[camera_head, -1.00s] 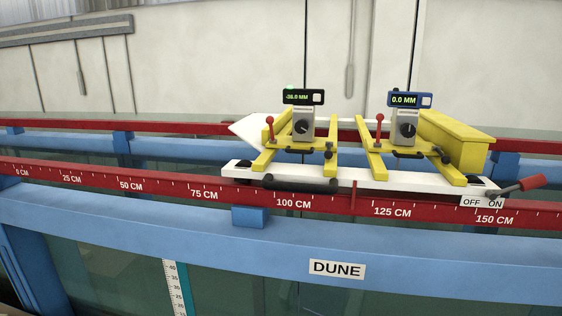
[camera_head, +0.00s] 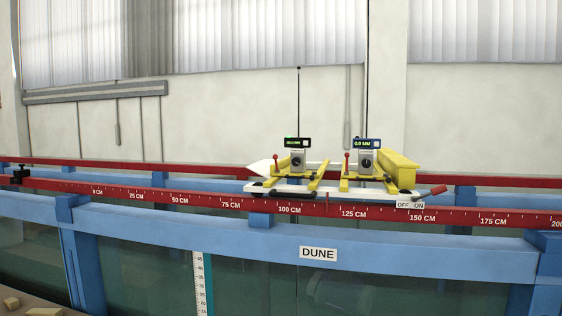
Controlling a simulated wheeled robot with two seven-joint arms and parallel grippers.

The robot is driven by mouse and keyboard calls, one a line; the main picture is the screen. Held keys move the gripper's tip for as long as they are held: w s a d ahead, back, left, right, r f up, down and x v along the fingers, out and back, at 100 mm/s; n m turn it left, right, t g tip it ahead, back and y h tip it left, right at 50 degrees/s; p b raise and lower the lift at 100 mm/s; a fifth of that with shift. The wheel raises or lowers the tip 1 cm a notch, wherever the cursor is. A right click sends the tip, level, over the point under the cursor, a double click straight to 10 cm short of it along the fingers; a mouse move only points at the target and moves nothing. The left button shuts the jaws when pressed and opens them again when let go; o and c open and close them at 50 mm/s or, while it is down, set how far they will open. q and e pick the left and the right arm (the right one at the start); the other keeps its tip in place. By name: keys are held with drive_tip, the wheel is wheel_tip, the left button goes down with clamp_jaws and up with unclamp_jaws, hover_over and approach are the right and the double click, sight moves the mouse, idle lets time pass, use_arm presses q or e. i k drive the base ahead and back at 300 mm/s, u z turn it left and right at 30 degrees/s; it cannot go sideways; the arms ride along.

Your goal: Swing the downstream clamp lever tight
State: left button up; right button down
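A white carriage (camera_head: 330,191) with yellow frames sits across the red rails of the flume. Two small upright levers with red knobs stand on it, a left lever (camera_head: 276,161) and a right lever (camera_head: 347,161). A red-handled lever (camera_head: 433,191) sticks out at the carriage's right end, beside an OFF ON plate (camera_head: 410,205), its handle toward the ON side and slightly raised. None of these is labelled as the downstream clamp, and their tightness cannot be told. Neither of my grippers is in view.
A red rail (camera_head: 185,200) with a centimetre scale runs along the blue flume beam (camera_head: 200,222), which bears a DUNE label (camera_head: 318,254). A black fitting (camera_head: 20,174) sits on the rail at far left. Small tan blocks (camera_head: 12,303) lie at lower left.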

sight(275, 156)
drive_tip(key=u, duration=0.6)
drive_tip(key=i, duration=1.35)
drive_tip(key=z, duration=0.55)
